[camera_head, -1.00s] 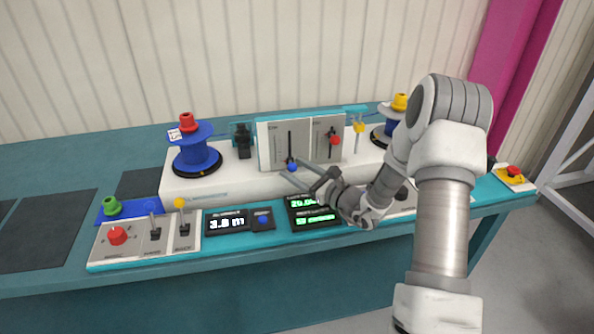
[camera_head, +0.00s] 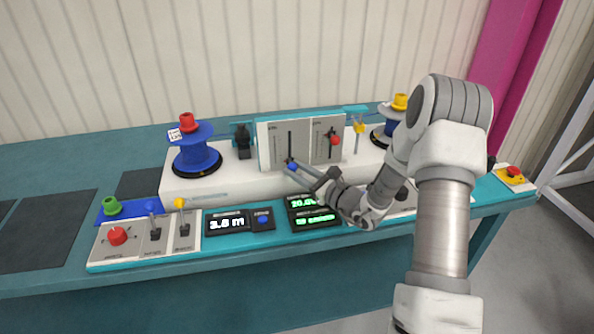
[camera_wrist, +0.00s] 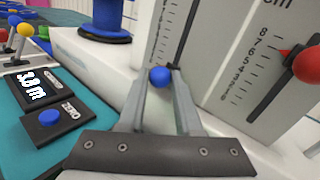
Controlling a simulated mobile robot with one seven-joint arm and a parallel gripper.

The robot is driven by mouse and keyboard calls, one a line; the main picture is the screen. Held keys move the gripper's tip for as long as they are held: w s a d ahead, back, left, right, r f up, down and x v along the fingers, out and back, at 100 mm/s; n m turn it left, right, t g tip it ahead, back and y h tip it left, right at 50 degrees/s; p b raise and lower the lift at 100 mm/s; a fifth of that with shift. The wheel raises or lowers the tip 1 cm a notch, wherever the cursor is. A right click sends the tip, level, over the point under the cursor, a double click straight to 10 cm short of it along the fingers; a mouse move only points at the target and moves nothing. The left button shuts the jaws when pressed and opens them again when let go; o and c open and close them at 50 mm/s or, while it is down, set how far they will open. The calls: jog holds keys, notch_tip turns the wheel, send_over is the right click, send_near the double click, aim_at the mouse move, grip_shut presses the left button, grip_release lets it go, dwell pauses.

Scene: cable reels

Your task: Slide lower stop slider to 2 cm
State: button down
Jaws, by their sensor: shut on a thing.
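The slider panel (camera_head: 266,148) stands upright on the white housing and has two vertical slots with scales. The left slider has a blue knob (camera_head: 292,166), low in its slot; the blue knob also shows in the wrist view (camera_wrist: 160,76). The right slider has a red knob (camera_head: 335,140), higher up; it is at the right edge of the wrist view (camera_wrist: 308,64). My gripper (camera_head: 296,170) reaches the panel from the front right. In the wrist view its two fingers (camera_wrist: 160,88) are shut on the blue knob. The scale numbers beside the blue knob are too small to read.
A blue reel (camera_head: 195,150) stands left of the panel, and another reel with a yellow top (camera_head: 399,102) stands at the right. Displays (camera_head: 228,222) and a lever panel (camera_head: 145,238) line the front edge of the teal bench (camera_head: 60,270).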

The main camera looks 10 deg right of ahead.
dwell(0.8)
notch_tip(320, 180, up, 2)
jog(key=shift+r+p, duration=0.1)
jog(key=shift+p, duration=0.4)
jog(key=c, duration=0.6)
grip_release()
jog(key=v, duration=1.7)
jog(key=shift+s+d, duration=0.2)
jog(key=shift+s, duration=0.05)
